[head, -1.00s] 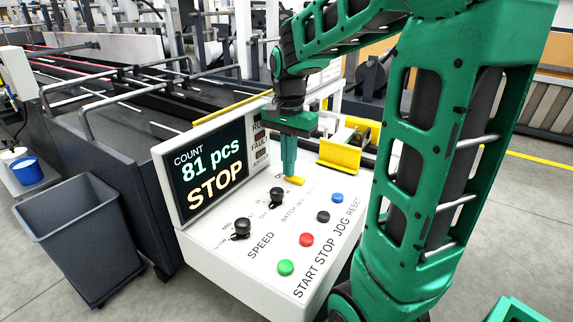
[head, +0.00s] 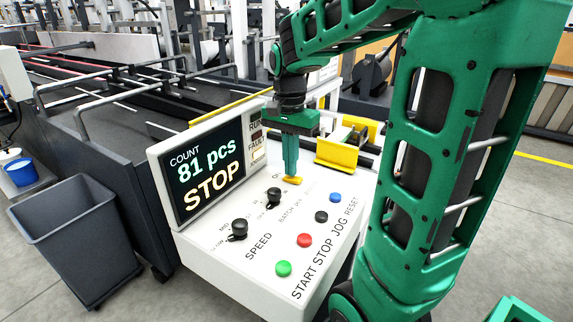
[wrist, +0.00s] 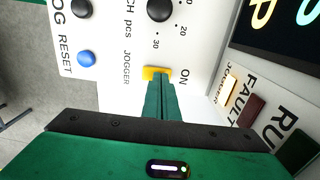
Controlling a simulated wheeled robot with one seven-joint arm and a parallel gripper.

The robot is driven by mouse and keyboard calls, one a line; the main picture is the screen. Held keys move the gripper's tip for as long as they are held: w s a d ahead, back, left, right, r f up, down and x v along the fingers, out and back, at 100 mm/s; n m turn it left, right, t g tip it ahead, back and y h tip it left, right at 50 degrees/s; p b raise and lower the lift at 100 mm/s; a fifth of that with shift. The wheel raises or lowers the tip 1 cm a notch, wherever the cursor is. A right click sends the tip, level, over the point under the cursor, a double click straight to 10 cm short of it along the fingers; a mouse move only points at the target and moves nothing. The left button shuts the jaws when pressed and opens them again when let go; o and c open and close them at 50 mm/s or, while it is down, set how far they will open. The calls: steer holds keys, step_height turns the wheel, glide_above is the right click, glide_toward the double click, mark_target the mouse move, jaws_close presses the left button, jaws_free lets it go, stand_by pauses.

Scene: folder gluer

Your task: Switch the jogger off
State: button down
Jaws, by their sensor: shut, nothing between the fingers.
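The jogger switch is a yellow lever (head: 293,180) at the back of the white control panel (head: 225,270). In the wrist view the yellow lever (wrist: 153,72) lies between the printed words JOGGER and ON, nearer ON. My gripper (head: 290,172) points down with its fingers together and empty. Its fingertips (wrist: 162,84) are right at the lever and cover part of it; I cannot tell whether they touch. The small jogger lamp (wrist: 230,92) on the display housing looks pale yellow and lit.
The display (head: 208,172) reads 81 pcs and STOP. Two black knobs (head: 238,229) (head: 273,196) and green (head: 284,268), red (head: 304,240), black (head: 321,216) and blue (head: 335,197) buttons share the panel. A yellow guard (head: 340,155) stands behind. A grey bin (head: 78,240) stands left.

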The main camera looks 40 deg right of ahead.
step_height(320, 180, up, 14)
steer(key=w, duration=0.2)
steer(key=shift+w+a+f, duration=0.15)
steer(key=shift+w+a, duration=0.15)
steer(key=shift+a, duration=0.15)
stand_by(0.5)
